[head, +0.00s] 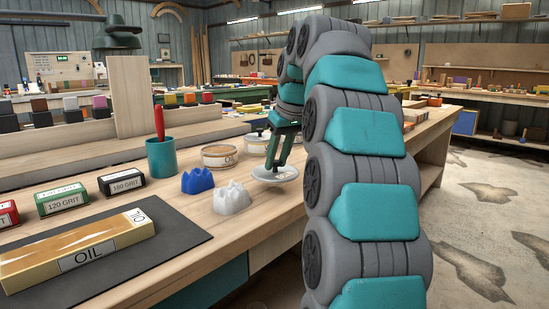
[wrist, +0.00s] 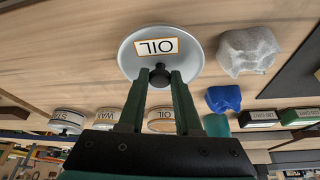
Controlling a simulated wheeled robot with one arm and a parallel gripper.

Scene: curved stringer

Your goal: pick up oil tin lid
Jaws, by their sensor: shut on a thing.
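The oil tin lid (head: 266,174) is a pale metal disc with a dark knob; in the wrist view the lid (wrist: 135,58) shows its "OIL" label. My gripper (head: 277,166) is shut on the knob; in the wrist view my gripper's fingertips (wrist: 160,76) sit on either side of the knob. The lid is near the bench's front edge, apparently held above the top. The oil tin (head: 220,156) stands on the bench to the left of it and also shows in the wrist view (wrist: 161,120). My fingers partly hide the knob.
A lidded tin (head: 256,145) stands behind my gripper. A white block (head: 232,197) and a blue block (head: 197,181) stand left of the lid. A teal cup (head: 161,158) holds a red-handled tool.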

